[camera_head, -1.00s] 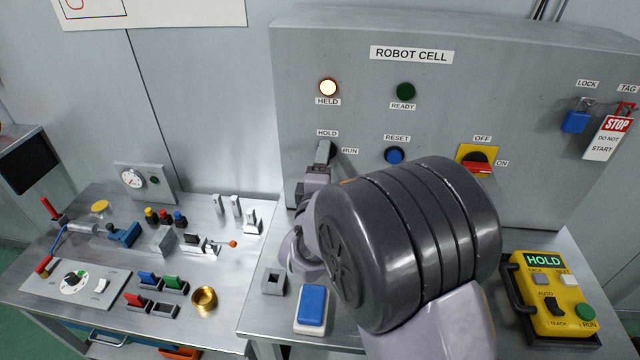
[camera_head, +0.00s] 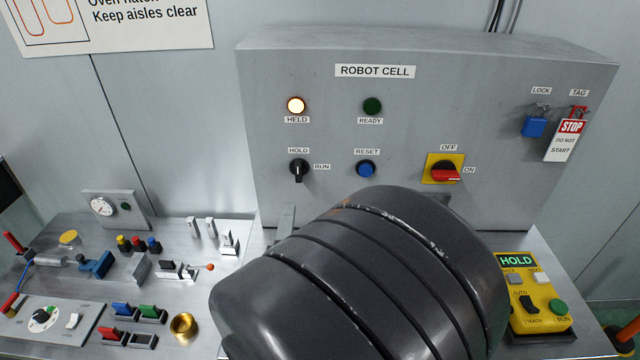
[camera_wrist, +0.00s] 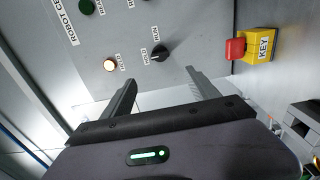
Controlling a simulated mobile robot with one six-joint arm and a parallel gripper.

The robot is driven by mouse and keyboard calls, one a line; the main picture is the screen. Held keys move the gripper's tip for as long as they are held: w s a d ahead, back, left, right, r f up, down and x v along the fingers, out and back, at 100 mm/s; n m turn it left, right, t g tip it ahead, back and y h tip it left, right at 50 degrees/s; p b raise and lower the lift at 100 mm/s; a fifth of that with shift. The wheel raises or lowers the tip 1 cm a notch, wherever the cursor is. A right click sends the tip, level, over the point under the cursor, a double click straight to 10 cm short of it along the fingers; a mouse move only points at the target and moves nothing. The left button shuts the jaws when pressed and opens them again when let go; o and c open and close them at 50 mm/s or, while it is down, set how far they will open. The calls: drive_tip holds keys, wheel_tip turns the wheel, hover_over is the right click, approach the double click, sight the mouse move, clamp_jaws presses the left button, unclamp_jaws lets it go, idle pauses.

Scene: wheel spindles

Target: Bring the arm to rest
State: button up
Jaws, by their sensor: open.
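My gripper (camera_wrist: 160,90) shows in the wrist view with its two fingers apart and nothing between them. It faces the grey robot cell panel (camera_head: 330,215), clear of the black HOLD/RUN selector knob (camera_head: 299,170). The knob also shows in the wrist view (camera_wrist: 158,53), beyond the fingertips. Its handle stands about upright in the head view. The HELD lamp (camera_head: 296,105) is lit and the READY lamp (camera_head: 372,106) is dark. In the head view my dark arm link covers most of the gripper.
A yellow pendant (camera_head: 535,300) reading HOLD lies at right. The bench at left carries a brass ring (camera_head: 184,326), coloured switches and a gauge box (camera_head: 115,209). A red and yellow KEY box (camera_wrist: 258,47) shows in the wrist view. A blue lock (camera_head: 534,126) hangs on the panel.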

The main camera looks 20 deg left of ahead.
drive_tip(key=w+d+r+m+g+b, duration=0.25)
drive_tip(key=d+m+g, duration=0.35)
drive_tip(key=d+m, duration=0.8)
drive_tip(key=s+d+m+g+h, duration=0.1)
drive_tip(key=s+d+m+g, duration=0.2)
drive_tip(key=s+d+m, duration=0.2)
drive_tip(key=s+d+f+m+g+h, duration=0.1)
drive_tip(key=s+d+m, duration=0.5)
drive_tip(key=s, duration=0.8)
drive_tip(key=d+g, duration=0.1)
drive_tip(key=d, duration=0.2)
drive_tip(key=shift+s+d+f+g, duration=0.15)
drive_tip(key=shift+s+f+g, duration=0.05)
drive_tip(key=shift+g, duration=0.2)
